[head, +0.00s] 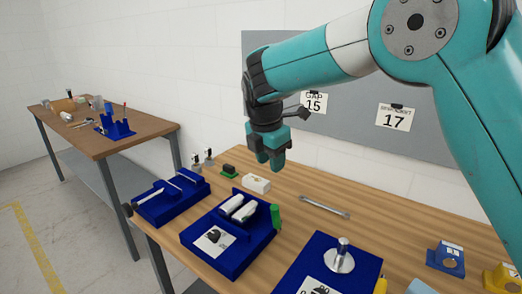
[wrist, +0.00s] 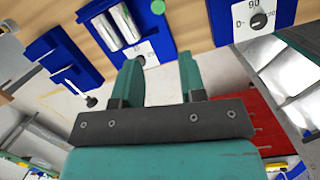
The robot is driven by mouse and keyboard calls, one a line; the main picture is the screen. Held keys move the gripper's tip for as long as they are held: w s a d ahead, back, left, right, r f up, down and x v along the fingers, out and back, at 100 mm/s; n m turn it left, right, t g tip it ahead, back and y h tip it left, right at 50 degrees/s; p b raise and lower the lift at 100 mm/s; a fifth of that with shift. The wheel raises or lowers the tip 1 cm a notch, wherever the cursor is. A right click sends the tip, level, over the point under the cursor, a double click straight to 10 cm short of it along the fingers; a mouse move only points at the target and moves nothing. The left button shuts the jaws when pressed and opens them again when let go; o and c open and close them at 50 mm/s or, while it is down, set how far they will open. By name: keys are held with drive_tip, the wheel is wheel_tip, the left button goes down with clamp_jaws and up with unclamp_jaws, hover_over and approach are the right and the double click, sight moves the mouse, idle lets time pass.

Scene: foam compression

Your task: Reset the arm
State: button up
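My gripper (head: 270,157) hangs at the end of my teal arm, above the back part of the wooden workbench (head: 405,249) in the head view. In the wrist view my gripper (wrist: 160,78) shows two teal fingers apart with nothing between them. It is clear of the bench and touches nothing that I can see. The blue tray with pale cylinders (head: 224,262) lies below and in front of it. That tray also shows at the top of the wrist view (wrist: 90,14).
A blue fixture (head: 157,208) stands at the bench's left end, and a blue dial plate (head: 303,264) at the front. A green cylinder (head: 275,216) stands by the tray. A metal bar (head: 325,206) lies behind on bare wood. A grey board (head: 350,145) stands behind. Another table (head: 85,143) is far left.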

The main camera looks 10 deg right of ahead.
drive_tip(key=s+d+m+g+y+b, duration=0.1)
drive_tip(key=s+d+m+y, duration=0.2)
drive_tip(key=s+m, duration=0.6)
drive_tip(key=s+d+m+y+b, duration=0.2)
drive_tip(key=s+m, duration=0.7)
drive_tip(key=s, duration=1.4)
drive_tip(key=shift+s+d+g+y, duration=0.35)
drive_tip(key=shift+d+g+y, duration=0.05)
drive_tip(key=shift+d, duration=0.1)
